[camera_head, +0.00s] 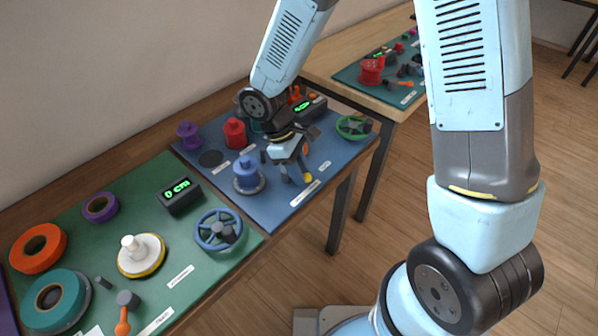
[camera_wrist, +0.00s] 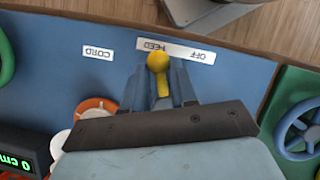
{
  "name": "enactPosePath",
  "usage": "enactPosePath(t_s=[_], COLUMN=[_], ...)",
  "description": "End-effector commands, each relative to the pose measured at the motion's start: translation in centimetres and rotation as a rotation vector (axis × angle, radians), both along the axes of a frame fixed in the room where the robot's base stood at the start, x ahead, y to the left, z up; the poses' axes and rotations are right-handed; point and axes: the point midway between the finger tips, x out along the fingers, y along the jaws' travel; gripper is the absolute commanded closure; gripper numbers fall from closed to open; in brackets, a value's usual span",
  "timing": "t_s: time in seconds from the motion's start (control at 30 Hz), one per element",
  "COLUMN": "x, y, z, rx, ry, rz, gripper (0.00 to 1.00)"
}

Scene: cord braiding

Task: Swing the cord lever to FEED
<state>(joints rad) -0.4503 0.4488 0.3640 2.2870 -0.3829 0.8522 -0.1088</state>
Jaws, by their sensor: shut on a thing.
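The cord lever (camera_wrist: 159,64) is a yellow knob on a yellow stem, seen in the wrist view at the middle of the blue board. Its knob also shows in the head view (camera_head: 307,178). My gripper (camera_wrist: 157,90) has one finger on each side of the stem and is shut on it. A white FEED/OFF label (camera_wrist: 177,50) lies just beyond the knob, with FEED left and OFF right, upside down. The knob points close to the FEED word. A CORD label (camera_wrist: 97,52) sits to the left. The lever's base is hidden by my gripper.
On the blue board (camera_head: 215,135) stand a blue spool (camera_head: 247,172), a red spool (camera_head: 235,133) and a green handwheel (camera_head: 354,127). A dark display (camera_wrist: 18,155) reads 0 cm. A green board (camera_head: 205,270) with a blue handwheel (camera_head: 218,230) adjoins it.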

Motion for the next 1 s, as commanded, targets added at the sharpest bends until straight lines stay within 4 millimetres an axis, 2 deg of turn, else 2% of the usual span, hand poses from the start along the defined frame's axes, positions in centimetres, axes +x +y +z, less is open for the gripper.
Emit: enactPosePath(t_s=[0.4,0.97,1.0], x=[0.73,0.83,0.83], y=[0.05,0.06,0.05], z=[0.05,0.06,0.06], rx=[0.005,0.006,0.006], ry=[-0.004,-0.004,-0.004], rz=[0.187,0.212,0.212], gripper=[1.0,1.0,0.69])
